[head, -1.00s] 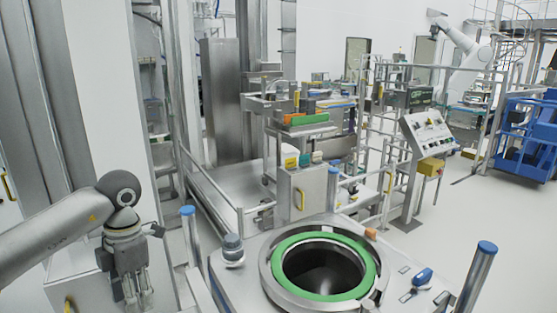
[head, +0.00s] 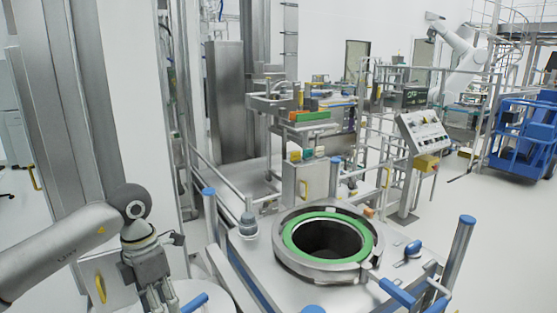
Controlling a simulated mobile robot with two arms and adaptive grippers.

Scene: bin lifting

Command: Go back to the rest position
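My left gripper (head: 160,297) hangs at the lower left, pointing down, at the end of my grey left arm. Its fingers are partly cut off by the bottom edge, and I see nothing clearly held between them. A pale rounded surface lies just below and right of the fingers. My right gripper is not in view. A round opening with a green ring (head: 372,247) and a metal collar sits on the grey machine top (head: 262,262), to the right of my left gripper and apart from it.
Blue-capped posts (head: 211,222) and another (head: 455,262) stand around the machine top. A blue-handled lever (head: 412,249) lies right of the opening. A control panel (head: 428,134) and a blue lift (head: 525,140) stand farther right. Clear floor (head: 500,215) lies at the right.

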